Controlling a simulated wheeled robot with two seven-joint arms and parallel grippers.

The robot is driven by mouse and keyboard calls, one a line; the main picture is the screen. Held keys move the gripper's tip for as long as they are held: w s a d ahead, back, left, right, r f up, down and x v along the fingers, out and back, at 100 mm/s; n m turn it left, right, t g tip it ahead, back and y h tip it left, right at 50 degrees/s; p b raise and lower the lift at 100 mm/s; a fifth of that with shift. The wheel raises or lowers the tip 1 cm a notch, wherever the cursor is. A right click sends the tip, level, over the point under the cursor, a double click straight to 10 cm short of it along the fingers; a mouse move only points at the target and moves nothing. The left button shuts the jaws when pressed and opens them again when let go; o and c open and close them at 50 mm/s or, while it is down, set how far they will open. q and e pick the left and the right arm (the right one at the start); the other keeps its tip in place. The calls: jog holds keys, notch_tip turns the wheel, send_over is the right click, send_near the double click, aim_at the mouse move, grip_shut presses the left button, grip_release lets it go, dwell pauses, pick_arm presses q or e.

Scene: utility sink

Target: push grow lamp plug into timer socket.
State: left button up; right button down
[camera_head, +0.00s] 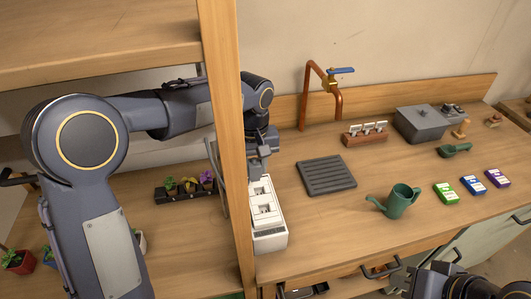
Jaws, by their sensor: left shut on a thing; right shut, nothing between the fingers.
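The white timer socket box (271,243) stands on the wooden counter just right of the wooden post, with socket faces on its top. My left gripper (259,163) points down over the far end of this box. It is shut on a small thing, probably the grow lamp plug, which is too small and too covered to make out. I cannot tell whether the plug touches a socket. Part of my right arm shows at the bottom right edge, and its fingertips are not visible.
The wooden post (228,120) stands close beside my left forearm. A black drain mat (326,175), a green watering can (400,200) and seed packets (446,193) lie to the right. A copper tap (332,90) rises behind. Potted seedlings (186,187) stand left of the post.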

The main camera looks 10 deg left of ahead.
aim_at(259, 175)
pick_arm(q)
jog(key=shift+w+d+r, duration=0.5)
jog(key=shift+r, duration=0.15)
jog(key=shift+s, duration=0.1)
notch_tip(259, 175, down, 6)
jog(key=b, duration=0.3)
jog(key=shift+r+b, duration=0.25)
jog(key=shift+b, duration=0.05)
jog(key=shift+f, duration=0.2)
jog(key=shift+r+p, duration=0.1)
jog(key=shift+p, duration=0.2)
dwell(1.2)
jog(key=shift+f+b, duration=1.05)
jog(key=shift+f, duration=0.45)
jog(key=o, duration=1.1)
